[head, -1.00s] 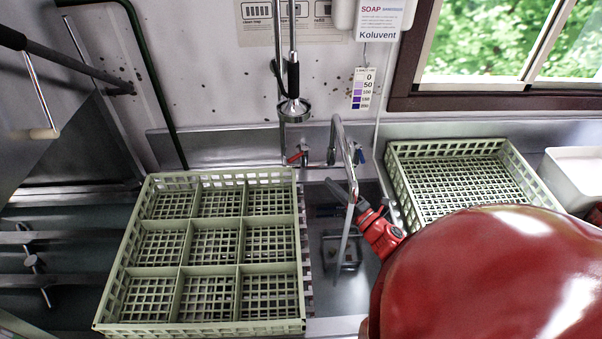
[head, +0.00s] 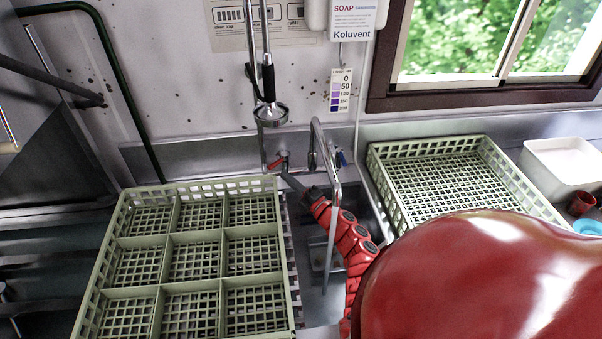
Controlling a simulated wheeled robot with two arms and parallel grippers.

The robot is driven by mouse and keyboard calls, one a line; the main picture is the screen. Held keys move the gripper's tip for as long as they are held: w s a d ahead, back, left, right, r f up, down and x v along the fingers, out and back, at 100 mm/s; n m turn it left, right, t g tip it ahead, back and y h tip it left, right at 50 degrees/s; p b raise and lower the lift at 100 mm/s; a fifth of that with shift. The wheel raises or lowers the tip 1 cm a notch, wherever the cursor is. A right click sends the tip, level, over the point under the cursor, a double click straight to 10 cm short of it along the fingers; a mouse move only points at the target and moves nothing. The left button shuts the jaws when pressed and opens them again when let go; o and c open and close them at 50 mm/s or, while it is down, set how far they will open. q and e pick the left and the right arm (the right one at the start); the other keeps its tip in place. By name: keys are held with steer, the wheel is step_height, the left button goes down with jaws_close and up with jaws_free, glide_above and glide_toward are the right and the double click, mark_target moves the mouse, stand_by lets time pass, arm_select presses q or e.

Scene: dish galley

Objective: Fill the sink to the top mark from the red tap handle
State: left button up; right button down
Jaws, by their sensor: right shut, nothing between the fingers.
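The red tap handle (head: 277,162) is at the back of the sink, left of the curved metal spout (head: 317,135). The blue handle (head: 342,158) is to the spout's right. My right gripper (head: 289,180) is shut and empty, its dark tip at or just beside the red handle; I cannot tell whether they touch. A pale strip like running water (head: 330,235) drops from the spout into the steel sink (head: 318,262). My red arm hides part of the sink; the water level and top mark cannot be made out. My left gripper is out of view.
A divided green rack (head: 165,290) stands left of the sink, close to my right gripper. Another green rack (head: 455,185) stands right. A hanging spray head (head: 270,112) is above the red handle. A white tub (head: 565,165) is at far right.

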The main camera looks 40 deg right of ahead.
mark_target(278, 161)
steer(key=shift+x, duration=1.5)
steer(key=shift+w+a+r+m+h+b, duration=0.2)
steer(key=shift+w+m+h+b, duration=0.4)
steer(key=shift+b, duration=2.1)
steer(key=shift+s, duration=0.1)
